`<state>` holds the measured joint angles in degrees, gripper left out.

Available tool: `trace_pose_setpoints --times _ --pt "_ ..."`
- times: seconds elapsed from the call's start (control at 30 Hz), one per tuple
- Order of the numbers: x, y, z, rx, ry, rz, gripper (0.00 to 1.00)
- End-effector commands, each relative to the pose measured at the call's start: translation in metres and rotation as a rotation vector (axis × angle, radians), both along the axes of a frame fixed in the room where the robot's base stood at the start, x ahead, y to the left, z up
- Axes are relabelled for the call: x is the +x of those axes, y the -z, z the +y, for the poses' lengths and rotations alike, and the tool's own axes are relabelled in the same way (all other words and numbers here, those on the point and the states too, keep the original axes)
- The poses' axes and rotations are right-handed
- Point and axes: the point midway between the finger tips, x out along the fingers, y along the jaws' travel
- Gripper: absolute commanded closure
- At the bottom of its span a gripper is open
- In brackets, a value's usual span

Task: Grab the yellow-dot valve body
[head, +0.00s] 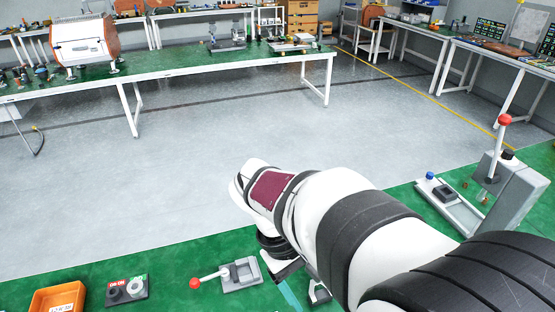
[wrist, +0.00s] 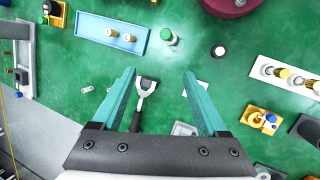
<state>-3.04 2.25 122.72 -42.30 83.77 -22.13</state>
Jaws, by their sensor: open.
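My gripper (wrist: 159,74) is open and empty in the wrist view, its two teal fingers spread above the green bench. A white rack (wrist: 262,59) at the right holds several small brass and white parts in a row. One part in it (wrist: 298,80) seems to have a yellowish top, but it is too small to tell whether this is the yellow-dot valve body. The rack lies well to the right of the fingers. In the head view my own arm hides most of the gripper, and I cannot make out the valve body there.
In the wrist view, a dark-handled metal tool (wrist: 146,88) lies between the fingers. A blue tray (wrist: 87,25) with brass parts is upper left, a green-topped bottle (wrist: 168,37) beside it. A yellow block (wrist: 251,115) is at right. An orange bin (head: 45,299) shows in the head view.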

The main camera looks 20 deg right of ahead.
Motion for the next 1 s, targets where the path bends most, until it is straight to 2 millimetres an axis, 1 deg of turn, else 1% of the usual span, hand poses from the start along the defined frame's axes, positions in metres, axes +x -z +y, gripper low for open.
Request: trace_pose_setpoints --times 0.03,0.07,0.1,0.17,0.2,0.3,0.4,0.47,0.53,0.57,0.7,0.8,0.9,1.0 --pt "0.033 0.013 -0.017 -0.077 -0.155 0.093 0.24" --pt "0.054 0.021 -0.027 -0.129 -0.259 0.153 0.24" --pt "0.083 0.034 -0.040 -0.196 -0.398 0.236 0.24" --pt "0.124 0.057 -0.056 -0.289 -0.595 0.366 0.24" --pt "0.148 0.074 -0.063 -0.344 -0.713 0.451 0.24" --pt "0.194 0.113 -0.073 -0.459 -0.948 0.631 0.24" --pt "0.219 0.139 -0.076 -0.529 -1.087 0.747 0.24" --pt "0.226 0.147 -0.077 -0.552 -1.129 0.785 0.24" --pt "0.230 0.153 -0.085 -0.562 -1.147 0.804 0.24" --pt "0.230 0.155 -0.090 -0.563 -1.148 0.805 0.24" --pt "0.229 0.171 -0.129 -0.560 -1.144 0.805 0.24" --pt "0.229 0.181 -0.153 -0.559 -1.145 0.804 0.24" --pt "0.230 0.187 -0.169 -0.561 -1.146 0.802 0.24" --pt "0.231 0.192 -0.180 -0.560 -1.146 0.801 0.24"
